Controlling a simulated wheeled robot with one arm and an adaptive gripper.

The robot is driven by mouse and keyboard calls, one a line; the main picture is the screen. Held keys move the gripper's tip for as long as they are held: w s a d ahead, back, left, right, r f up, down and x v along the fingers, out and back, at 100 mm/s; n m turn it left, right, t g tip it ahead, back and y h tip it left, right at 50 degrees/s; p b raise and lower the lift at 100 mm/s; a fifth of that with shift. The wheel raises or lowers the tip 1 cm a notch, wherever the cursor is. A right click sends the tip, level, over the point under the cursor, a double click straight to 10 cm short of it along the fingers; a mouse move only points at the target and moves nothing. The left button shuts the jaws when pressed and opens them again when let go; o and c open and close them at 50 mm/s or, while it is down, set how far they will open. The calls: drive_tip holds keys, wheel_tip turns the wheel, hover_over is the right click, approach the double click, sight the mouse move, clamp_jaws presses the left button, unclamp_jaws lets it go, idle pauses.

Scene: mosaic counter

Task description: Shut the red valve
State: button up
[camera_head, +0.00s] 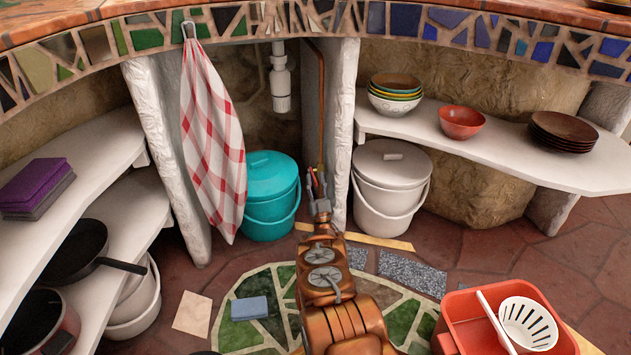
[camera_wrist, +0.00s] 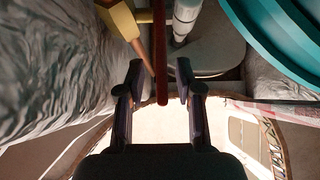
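The red valve handle (camera_wrist: 161,50) is a thin bar in the wrist view. It reaches down between the two fingers of my gripper (camera_wrist: 162,80), with a gap on both sides. A yellow brass valve body (camera_wrist: 118,18) sits at the upper left of that view. In the head view, my gripper (camera_head: 320,194) is at the lower end of the copper pipe (camera_head: 321,110), under the counter. The red handle (camera_head: 314,180) shows there as a small bit at the fingertips. My gripper is open, and its contact with the handle cannot be made out.
A white pillar (camera_head: 341,130) stands close to the right of the pipe. A teal bucket (camera_head: 270,190) is just left of my gripper, and a white lidded bucket (camera_head: 390,185) is to the right. A checked towel (camera_head: 212,140) hangs at left. A red basin (camera_head: 465,310) is at lower right.

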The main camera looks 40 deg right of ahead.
sight(315, 179)
drive_tip(key=shift+w+a+r, duration=0.1)
drive_tip(key=shift+r, duration=0.05)
drive_tip(key=shift+r, duration=4.85)
